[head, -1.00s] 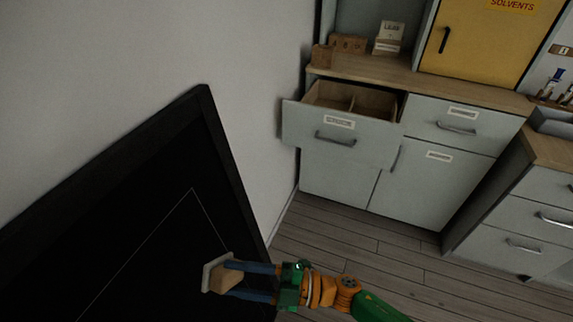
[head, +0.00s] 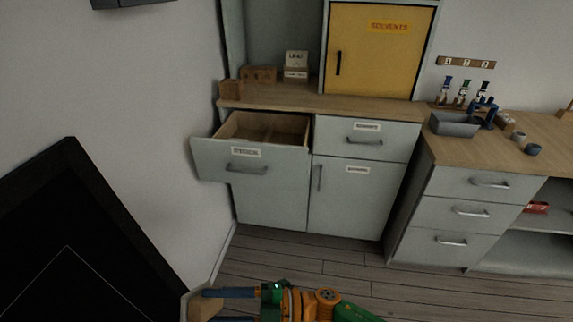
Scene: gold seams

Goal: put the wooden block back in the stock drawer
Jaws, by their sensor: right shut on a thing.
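My right gripper (head: 228,306) shows at the bottom of the head view. Its blue fingers are shut on the wooden block (head: 205,307), a tan piece with a pale plate-like edge on its left side; its lower part is cut off by the frame. The stock drawer (head: 243,167) is pulled open at the upper left of the grey cabinet. Its wooden inside shows a divider and looks empty from here. The gripper and block are well in front of the drawer and apart from it. My left gripper is not in view.
A black framed panel (head: 66,215) stands at the left by the wall. Small wooden blocks (head: 259,74) and a white card sit on the counter above the drawer. A yellow solvents cabinet (head: 378,55) stands beside them. The floor (head: 330,268) before the cabinet is clear.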

